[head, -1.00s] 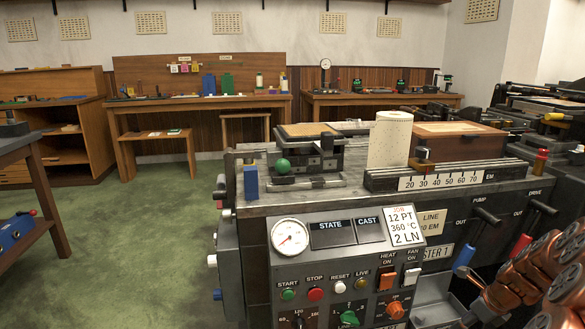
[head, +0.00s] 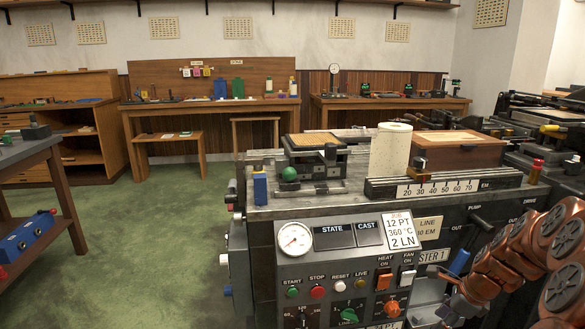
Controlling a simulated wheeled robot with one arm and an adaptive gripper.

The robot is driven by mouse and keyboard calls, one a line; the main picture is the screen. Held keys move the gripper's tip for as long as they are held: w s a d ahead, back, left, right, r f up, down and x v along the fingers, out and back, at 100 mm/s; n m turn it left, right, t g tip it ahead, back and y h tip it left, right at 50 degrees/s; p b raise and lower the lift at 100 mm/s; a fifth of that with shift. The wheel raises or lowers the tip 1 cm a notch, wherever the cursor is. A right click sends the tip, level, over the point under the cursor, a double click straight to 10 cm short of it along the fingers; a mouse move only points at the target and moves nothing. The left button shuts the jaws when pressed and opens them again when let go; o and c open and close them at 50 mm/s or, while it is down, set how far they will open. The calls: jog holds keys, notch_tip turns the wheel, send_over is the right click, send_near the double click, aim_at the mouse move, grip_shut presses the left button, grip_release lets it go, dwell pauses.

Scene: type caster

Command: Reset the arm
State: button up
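My copper-coloured arm (head: 525,250) is folded at the lower right of the head view, in front of the type caster's right side. My gripper (head: 452,308) is at the arm's lower left end, low by the machine's front and partly cut off by the bottom edge; its fingers are too small and dark to read. The type caster (head: 262,232) fills the centre and right, with a dial gauge (head: 294,238), a dark STATE/CAST display (head: 335,235), buttons, an orange HEAT switch (head: 384,279) and a blue-handled PUMP lever (head: 459,262).
A paper roll (head: 390,150), a wooden box (head: 455,152) and a green knob (head: 289,174) are on the machine top. A dark table (head: 55,185) with a blue box (head: 25,240) stands at left. Wooden benches line the back wall. Green floor (head: 150,240) at left is clear.

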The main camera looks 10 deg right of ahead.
jog(key=s+a+r+n+g+p, duration=0.2)
jog(key=s+a+r+n+p, duration=0.2)
jog(key=a+r+n+p, duration=0.4)
jog(key=s+a+r+n+g+p, duration=0.1)
jog(key=s+a+r+n+p, duration=0.3)
jog(key=a+r, duration=0.8)
jog(key=s+a+r+n+g+h+p, duration=0.1)
jog(key=s+a+r+n+p, duration=0.2)
jog(key=s, duration=0.6)
jog(key=s+a+r+n+g+h+p, duration=0.1)
jog(key=s+a+r+n+p, duration=0.3)
jog(key=s+r+n+p, duration=0.3)
jog(key=s+r+n, duration=0.1)
jog(key=s+n, duration=0.2)
jog(key=n, duration=0.1)
jog(key=shift+a+r+p, duration=0.3)
jog(key=shift+r+p, duration=0.05)
